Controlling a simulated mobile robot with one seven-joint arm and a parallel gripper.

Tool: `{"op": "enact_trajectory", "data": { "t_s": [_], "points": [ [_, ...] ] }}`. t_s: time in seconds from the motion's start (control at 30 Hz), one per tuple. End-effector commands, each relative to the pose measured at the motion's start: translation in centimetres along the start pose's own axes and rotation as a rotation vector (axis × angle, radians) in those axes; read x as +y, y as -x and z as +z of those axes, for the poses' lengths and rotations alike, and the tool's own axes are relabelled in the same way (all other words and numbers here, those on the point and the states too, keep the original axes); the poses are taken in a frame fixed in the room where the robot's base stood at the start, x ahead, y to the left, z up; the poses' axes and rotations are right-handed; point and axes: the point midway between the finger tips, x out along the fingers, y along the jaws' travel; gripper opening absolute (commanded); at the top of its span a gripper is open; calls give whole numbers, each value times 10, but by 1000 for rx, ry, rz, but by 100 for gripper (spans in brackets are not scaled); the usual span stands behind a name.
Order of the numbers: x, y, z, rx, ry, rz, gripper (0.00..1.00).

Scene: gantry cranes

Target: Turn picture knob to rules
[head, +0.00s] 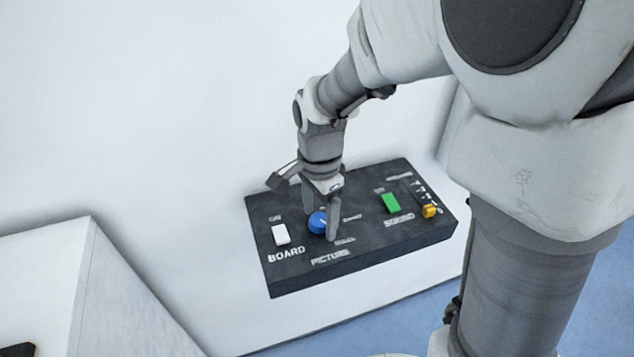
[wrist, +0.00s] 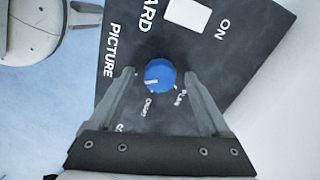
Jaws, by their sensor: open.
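The blue picture knob (head: 317,223) sits on the dark control panel (head: 285,272), above the PICTURE label. In the wrist view the knob (wrist: 160,76) has a white pointer mark on its left part. Small labels stand around it; one reads PLAN, and the others are hard to read or partly hidden. My gripper (head: 322,222) is over the knob with a finger on either side. In the wrist view the fingers of my gripper (wrist: 160,72) stand apart, with a gap between each finger and the knob.
On the panel, a white BOARD switch (head: 281,234) stands left of the knob. A green SOUND switch (head: 390,203) and a small yellow knob (head: 429,211) stand to the right. A white box-like block (head: 85,280) is at the lower left. The white surface behind the panel is clear.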

Motion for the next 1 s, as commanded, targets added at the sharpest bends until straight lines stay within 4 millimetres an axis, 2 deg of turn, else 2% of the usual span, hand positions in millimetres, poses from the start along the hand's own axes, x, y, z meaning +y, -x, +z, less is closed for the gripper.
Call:
{"op": "enact_trajectory", "data": {
  "t_s": [0.17, 0.7, 0.83, 1.0],
  "points": [
    [-1, 19, 0, 1, 1, -5, 81],
    [-1, 144, 0, 1, -1, -4, 81],
    [0, 162, 0, 1, 0, -3, 81],
    [0, 173, 0, 0, 0, 0, 81]
  ]
}}
